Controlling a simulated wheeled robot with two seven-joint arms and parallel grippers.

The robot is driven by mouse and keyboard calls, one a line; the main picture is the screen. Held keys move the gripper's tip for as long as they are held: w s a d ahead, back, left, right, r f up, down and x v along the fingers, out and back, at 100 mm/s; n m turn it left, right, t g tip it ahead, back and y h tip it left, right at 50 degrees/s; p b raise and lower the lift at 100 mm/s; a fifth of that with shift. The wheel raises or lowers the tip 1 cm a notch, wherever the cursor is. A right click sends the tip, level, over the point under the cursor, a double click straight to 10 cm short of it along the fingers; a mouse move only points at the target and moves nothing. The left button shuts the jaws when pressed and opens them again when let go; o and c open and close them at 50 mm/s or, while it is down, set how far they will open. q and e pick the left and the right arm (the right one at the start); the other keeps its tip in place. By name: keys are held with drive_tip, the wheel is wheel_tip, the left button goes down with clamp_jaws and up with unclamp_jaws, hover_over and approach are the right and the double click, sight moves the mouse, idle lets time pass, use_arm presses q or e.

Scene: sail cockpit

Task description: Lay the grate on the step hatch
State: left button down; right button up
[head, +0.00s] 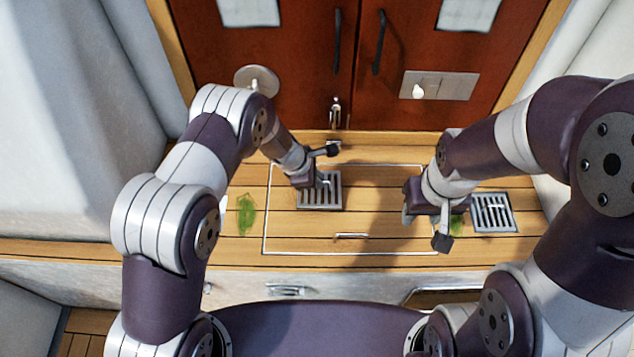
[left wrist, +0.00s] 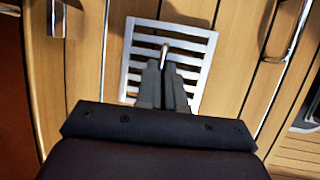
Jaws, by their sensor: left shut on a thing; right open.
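The grate (head: 322,198), a grey metal square with dark slots, is over the left-middle of the step hatch (head: 385,240), a wooden panel with a pale outline. My left gripper (head: 318,182) is shut on the grate at a small upright knob, seen between the fingers in the left wrist view (left wrist: 165,52). The grate lies flat against or just above the planks; I cannot tell whether it touches. My right gripper (head: 412,212) is open and empty near the hatch's right edge; its fingers are partly hidden by the wrist.
A second slotted grate (head: 493,212) lies at the right of the step. Green patches show left of the hatch (head: 247,213) and beside my right gripper (head: 457,224). A handle (head: 351,236) is near the hatch's front edge. Red cabinet doors (head: 270,60) stand behind.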

use_arm(q)
drive_tip(key=shift+f, duration=0.8)
drive_tip(key=shift+w, duration=0.1)
drive_tip(key=shift+f, duration=0.15)
drive_tip(key=c, duration=1.3)
unclamp_jaws()
drive_tip(key=shift+o, duration=0.2)
